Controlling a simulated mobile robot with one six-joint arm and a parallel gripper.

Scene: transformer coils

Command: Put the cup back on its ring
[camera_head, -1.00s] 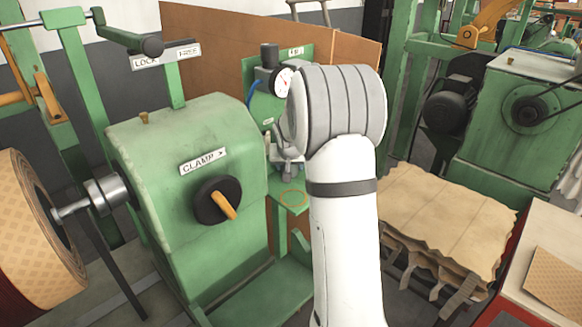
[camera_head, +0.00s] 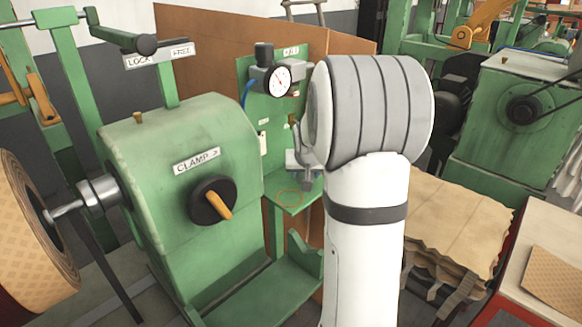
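The ring (camera_head: 290,198) is a thin orange circle on a small green shelf (camera_head: 304,186) below the gauge panel. Nothing stands inside it. I cannot make out the cup in this view. My white and grey arm rises in the middle and covers the area right of the shelf. A small grey metal piece at the arm's left edge, above the ring and shelf, looks like part of my gripper (camera_head: 304,170). Its fingers are too small and hidden to tell whether they are open or hold anything.
A green clamp housing (camera_head: 185,180) with an orange-handled knob (camera_head: 213,201) stands left of the shelf. The panel with a round gauge (camera_head: 278,80) rises behind the shelf. A brown board (camera_head: 205,60) stands behind. Tan sheets (camera_head: 455,225) lie at the right.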

